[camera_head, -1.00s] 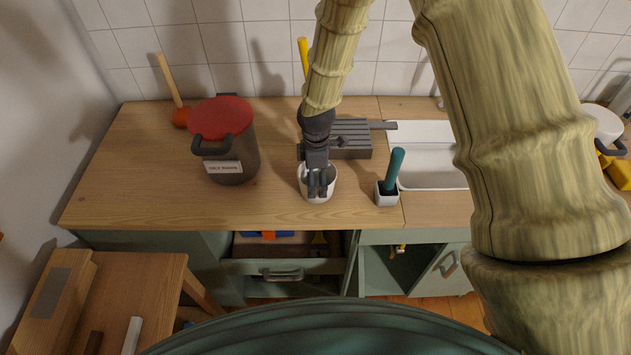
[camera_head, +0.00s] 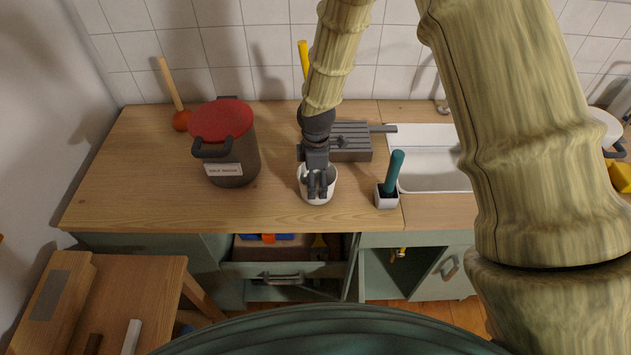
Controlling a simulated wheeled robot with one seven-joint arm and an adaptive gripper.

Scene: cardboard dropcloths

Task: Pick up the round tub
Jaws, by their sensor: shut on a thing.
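The round tub (camera_head: 317,198) is a small white cup-like container on the wooden counter, left of the small white holder. My gripper (camera_head: 318,190) comes down on it from above and is shut on it, with the dark fingers at its rim. The fingers and wrist hide much of the tub's opening. I cannot tell whether its base is clear of the counter.
A dark pot with a red lid (camera_head: 221,120) stands to the left. A white holder with a teal handle (camera_head: 392,180) stands close on the right. A grey slotted block (camera_head: 350,143) lies behind, near the sink (camera_head: 428,180). Open counter lies between pot and tub.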

